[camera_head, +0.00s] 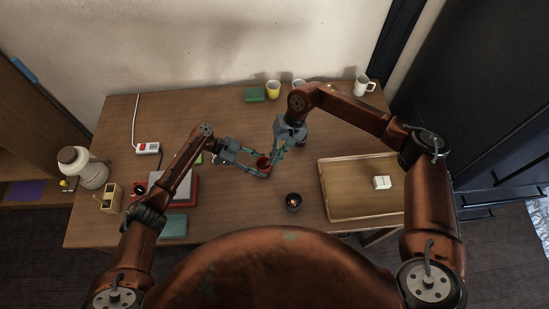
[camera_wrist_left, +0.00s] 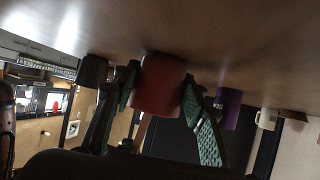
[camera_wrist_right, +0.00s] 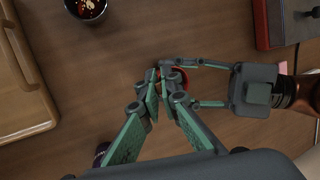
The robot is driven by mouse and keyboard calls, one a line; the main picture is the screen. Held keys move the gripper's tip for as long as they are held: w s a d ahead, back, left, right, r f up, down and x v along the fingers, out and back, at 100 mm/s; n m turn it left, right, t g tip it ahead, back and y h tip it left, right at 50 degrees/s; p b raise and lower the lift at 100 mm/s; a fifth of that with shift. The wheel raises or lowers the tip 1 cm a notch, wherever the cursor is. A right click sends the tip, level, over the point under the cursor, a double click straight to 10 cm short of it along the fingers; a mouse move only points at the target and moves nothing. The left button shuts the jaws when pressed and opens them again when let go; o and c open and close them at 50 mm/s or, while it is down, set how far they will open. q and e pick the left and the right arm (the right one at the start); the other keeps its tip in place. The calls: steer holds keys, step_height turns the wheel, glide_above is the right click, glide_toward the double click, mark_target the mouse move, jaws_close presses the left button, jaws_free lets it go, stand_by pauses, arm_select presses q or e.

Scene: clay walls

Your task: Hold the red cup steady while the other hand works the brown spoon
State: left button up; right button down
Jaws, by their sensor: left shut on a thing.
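The red cup (camera_head: 264,163) stands on the wooden table, between the fingers of my left gripper (camera_head: 257,169). In the left wrist view the red cup (camera_wrist_left: 158,85) fills the space between the green finger pads, and the gripper is shut on it. My right gripper (camera_head: 280,152) points down at the cup from above. In the right wrist view its fingertips (camera_wrist_right: 163,88) are close together over the cup's rim (camera_wrist_right: 182,76) and hide much of it.
A dark cup (camera_head: 293,202) with something in it stands nearby. A wooden tray (camera_head: 345,210) with a white block (camera_head: 382,182) lies right. A purple cup (camera_wrist_left: 228,108) stands near. Mugs and a green box (camera_head: 254,94) line the back; a red box (camera_head: 185,202) lies left.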

steer(key=shift+s+d+r, duration=0.15)
steer(key=shift+d+r, duration=0.1)
steer(key=shift+r, duration=0.55)
steer(key=shift+s+d+r, duration=0.2)
steer(key=shift+d+r, duration=0.1)
steer(key=shift+r, duration=0.5)
steer(key=shift+s+d+r, duration=0.15)
steer(key=shift+d+r, duration=0.1)
steer(key=shift+r, duration=0.55)
step_height(320, 180, up, 5)
arm_select(q)
steer(key=o, duration=0.9)
steer(key=shift+o, duration=0.2)
steer(key=v, duration=1.2)
steer(key=shift+f, duration=0.1)
